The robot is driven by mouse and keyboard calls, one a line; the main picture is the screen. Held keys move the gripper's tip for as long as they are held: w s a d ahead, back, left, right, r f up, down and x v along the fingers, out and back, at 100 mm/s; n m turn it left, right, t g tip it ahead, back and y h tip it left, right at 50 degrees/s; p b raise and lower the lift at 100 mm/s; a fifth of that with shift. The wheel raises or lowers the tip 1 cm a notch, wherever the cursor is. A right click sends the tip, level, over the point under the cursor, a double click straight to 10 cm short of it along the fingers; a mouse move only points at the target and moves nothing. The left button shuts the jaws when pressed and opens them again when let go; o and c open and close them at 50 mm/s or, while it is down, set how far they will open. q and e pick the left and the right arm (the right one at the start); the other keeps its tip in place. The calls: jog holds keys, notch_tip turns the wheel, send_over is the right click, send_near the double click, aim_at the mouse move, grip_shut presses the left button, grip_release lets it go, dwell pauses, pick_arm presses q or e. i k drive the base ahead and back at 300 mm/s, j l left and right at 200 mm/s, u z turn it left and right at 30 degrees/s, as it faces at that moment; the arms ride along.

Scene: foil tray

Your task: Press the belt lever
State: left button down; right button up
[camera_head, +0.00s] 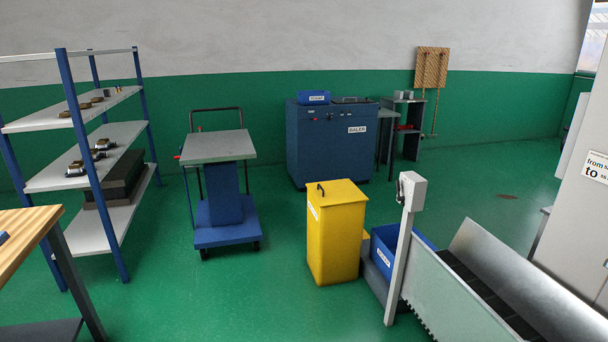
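The conveyor belt (487,292) runs in at the lower right, with a dark belt between light metal side walls. A pale post (400,262) stands at its near left end and carries a light grey box (413,190). A small dark lever (400,188) seems to sit on the left side of that box; it is too small to tell its position. Neither of my grippers shows in the head view.
A yellow bin (336,238) and a blue crate (385,256) stand left of the belt's end. A cart (219,235), a blue baler (332,150) and a shelf rack (72,175) stand farther off. A wooden table (22,232) edges in at left. Green floor is clear at the front middle.

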aim_at(399, 199)
jog(key=i+z, duration=0.25)
jog(key=i, duration=0.25)
jog(key=i+z, duration=0.2)
jog(key=i, duration=0.3)
jog(key=i+z, duration=0.25)
jog(key=i, duration=0.25)
jog(key=i+j+z, duration=0.25)
jog(key=i, duration=0.2)
jog(key=i+z, duration=0.15)
jog(key=i, duration=0.45)
jog(key=u, duration=0.3)
